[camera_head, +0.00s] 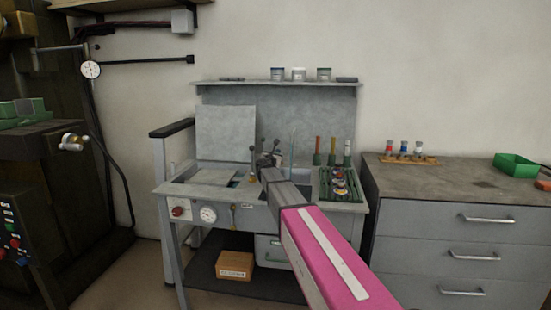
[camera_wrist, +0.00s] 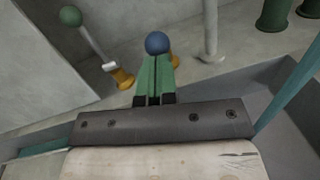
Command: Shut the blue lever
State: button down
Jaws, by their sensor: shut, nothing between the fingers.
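The blue lever's round knob (camera_wrist: 157,43) shows in the wrist view just beyond my fingertips. Its shaft is hidden behind the fingers, and a bit of brass (camera_wrist: 175,61) shows at their right edge. I cannot tell whether the fingers touch the knob. My gripper (camera_wrist: 155,62) has green fingers, shut together and empty. In the head view my gripper (camera_head: 268,160) is over the middle of the grey bench (camera_head: 340,207), and the blue knob cannot be made out there.
A lever with a green knob (camera_wrist: 70,16) and brass base (camera_wrist: 123,79) leans at the left in the wrist view. A pale post (camera_wrist: 209,32) stands to the right of the blue knob. A green rack (camera_head: 325,190) sits on the bench's right side.

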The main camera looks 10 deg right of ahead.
jog(key=shift+r, duration=0.15)
jog(key=shift+w+d+r+n+g+y, duration=0.15)
jog(key=shift+w+r+g+y, duration=0.3)
jog(key=shift+r+g, duration=0.35)
jog(key=shift+w+d+r+n+g+y, duration=0.15)
jog(key=shift+w+r+g+y, duration=0.15)
jog(key=shift+w+r+g, duration=0.4)
jog(key=shift+w+d+r+g+y, duration=0.15)
jog(key=shift+w+r+g+y, duration=0.2)
jog(key=shift+r+g, duration=0.55)
jog(key=shift+w+d+r, duration=0.25)
jog(key=shift+w+r, duration=0.2)
jog(key=shift+w, duration=0.3)
jog(key=shift+w+d+r, duration=0.25)
jog(key=shift+w+r, duration=0.15)
jog(key=shift+w, duration=0.4)
jog(key=shift+w+d+r, duration=0.25)
jog(key=shift+w+r, duration=0.2)
jog(key=shift+w, duration=0.3)
